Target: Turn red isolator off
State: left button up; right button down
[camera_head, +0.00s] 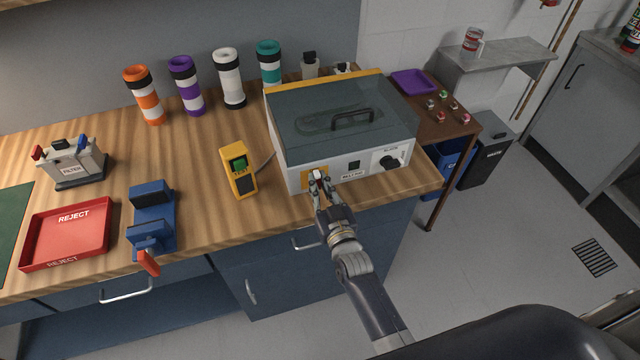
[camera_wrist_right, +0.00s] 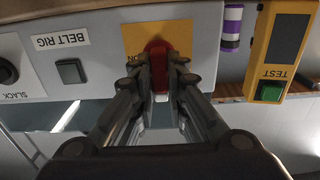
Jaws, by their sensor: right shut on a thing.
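The red isolator (camera_wrist_right: 157,62) is a red handle on a yellow plate (camera_wrist_right: 158,36) on the front of the belt rig box (camera_head: 340,118). My right gripper (camera_head: 318,182) is at the left end of the box's front face. In the right wrist view the gripper (camera_wrist_right: 160,75) has its two fingers on either side of the red handle, shut on it. The fingers partly hide the handle, and its exact angle is hard to tell. My left gripper does not show in either view.
A yellow tester (camera_head: 239,170) stands left of the box. The box front also has a square button (camera_wrist_right: 71,71) and a black slack knob (camera_head: 390,161). A red reject tray (camera_head: 68,232) and a blue vise (camera_head: 152,220) are further left. Colored tubes stand behind.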

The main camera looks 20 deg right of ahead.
jog(key=shift+f, duration=0.1)
dwell(0.4)
jog(key=c, duration=1.6)
grip_release()
jog(key=s, duration=1.2)
jog(key=shift+d, duration=0.15)
jog(key=s+f+n+g+b, duration=0.1)
jog(key=s+f+g, duration=0.25)
jog(key=f, duration=0.75)
jog(key=s+a+f+g+y+b, duration=0.15)
jog(key=s+f, duration=0.35)
jog(key=f, duration=0.6)
jog(key=s+d+f+n+g+h+b, duration=0.1)
jog(key=s+f+g, duration=0.35)
jog(key=f, duration=0.65)
jog(key=s+d+f+g, duration=0.2)
jog(key=s+f, duration=0.3)
jog(key=s, duration=0.3)
jog(key=s+d+f+g+b, duration=0.1)
jog(key=s+d+f+g, duration=0.2)
jog(key=s+f, duration=0.3)
jog(key=s+d+f+g+h+b, duration=0.1)
jog(key=s+f, duration=0.5)
jog(key=s, duration=0.6)
jog(key=shift+d+g, duration=0.75)
jog(key=shift+d, duration=0.2)
